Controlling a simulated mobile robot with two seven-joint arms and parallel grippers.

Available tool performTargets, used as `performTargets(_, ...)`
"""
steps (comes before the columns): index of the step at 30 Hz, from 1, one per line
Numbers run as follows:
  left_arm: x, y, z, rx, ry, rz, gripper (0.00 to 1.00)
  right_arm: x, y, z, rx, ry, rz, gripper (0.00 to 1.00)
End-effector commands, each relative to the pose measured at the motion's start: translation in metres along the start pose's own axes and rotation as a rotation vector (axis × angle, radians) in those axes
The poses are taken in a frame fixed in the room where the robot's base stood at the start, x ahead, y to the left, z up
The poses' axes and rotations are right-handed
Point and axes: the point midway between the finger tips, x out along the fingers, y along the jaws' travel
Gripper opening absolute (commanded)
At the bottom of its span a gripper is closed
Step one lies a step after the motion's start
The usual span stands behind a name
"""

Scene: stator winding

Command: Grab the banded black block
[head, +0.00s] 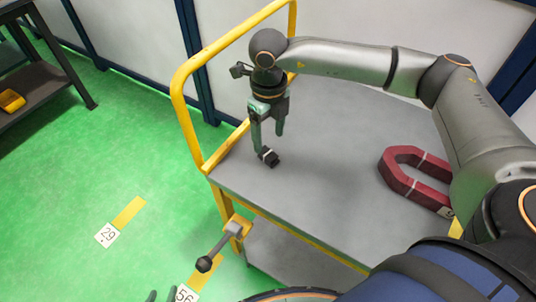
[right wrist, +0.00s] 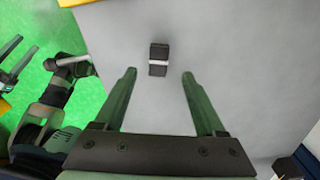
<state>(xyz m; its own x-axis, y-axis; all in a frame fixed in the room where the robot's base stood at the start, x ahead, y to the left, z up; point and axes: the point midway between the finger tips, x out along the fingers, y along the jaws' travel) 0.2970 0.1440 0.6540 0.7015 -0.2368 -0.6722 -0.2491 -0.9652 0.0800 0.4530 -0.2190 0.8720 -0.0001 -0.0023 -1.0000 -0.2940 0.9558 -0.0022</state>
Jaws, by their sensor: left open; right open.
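The black block with a pale band (head: 268,156) lies on the grey cart top, near its left edge. In the right wrist view the block (right wrist: 159,58) is between the lines of the two green fingers, just beyond their tips. My right gripper (head: 268,141) points down over it, open, with nothing held; the block appears apart from both fingers in the wrist view (right wrist: 159,76). My left gripper (head: 163,296) shows only its fingertips at the bottom edge of the head view. It is open and away from the block, low beside the cart.
A red horseshoe magnet (head: 396,179) lies on the cart top (head: 330,200) to the right. A yellow rail (head: 183,105) bounds the cart's left side. The top around the block is clear.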

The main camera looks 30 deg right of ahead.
Motion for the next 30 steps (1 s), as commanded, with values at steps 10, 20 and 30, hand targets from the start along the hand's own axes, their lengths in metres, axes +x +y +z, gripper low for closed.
performTargets(10,-0.001,-0.003,-0.001,0.000,0.000,-0.006,0.50,0.041,0.003,-0.003,-0.002,0.004,0.002,0.72)
performTargets(20,-0.001,-0.004,-0.001,0.000,0.001,-0.008,0.50,0.057,0.002,-0.002,-0.002,-0.001,0.002,0.72)
performTargets(30,0.000,-0.004,-0.001,0.000,0.002,-0.007,0.50,0.057,0.002,-0.002,-0.002,-0.001,0.002,0.42)
